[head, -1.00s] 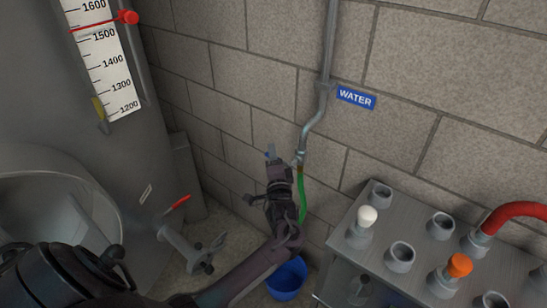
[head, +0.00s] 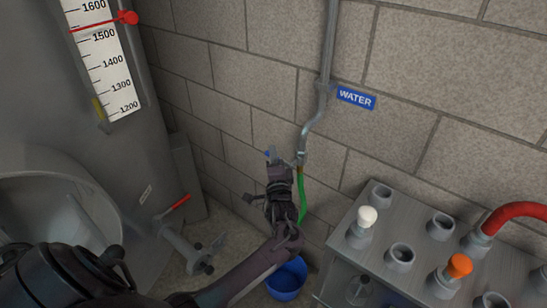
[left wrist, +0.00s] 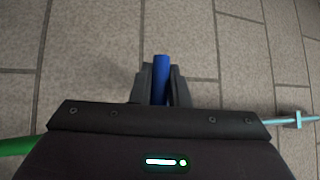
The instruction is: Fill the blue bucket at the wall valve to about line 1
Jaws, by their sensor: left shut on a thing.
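The blue bucket (head: 284,294) stands on the floor at the foot of the wall, partly hidden by my left arm. Its line marks and water level cannot be made out. The wall valve (head: 301,158) is on the grey pipe under the WATER sign, with a green hose (head: 302,195) hanging down towards the bucket. My left gripper (head: 272,156) is at the valve, shut on its blue handle (head: 267,153). The left wrist view shows the blue handle (left wrist: 161,78) between the two fingers. My right gripper is not in view.
A grey stand (head: 405,222) with several ports and a red hose (head: 515,212) is at the right. A steel tank (head: 60,150) with a level scale (head: 108,62) is at the left. A red-handled tank valve (head: 177,203) juts out near the floor.

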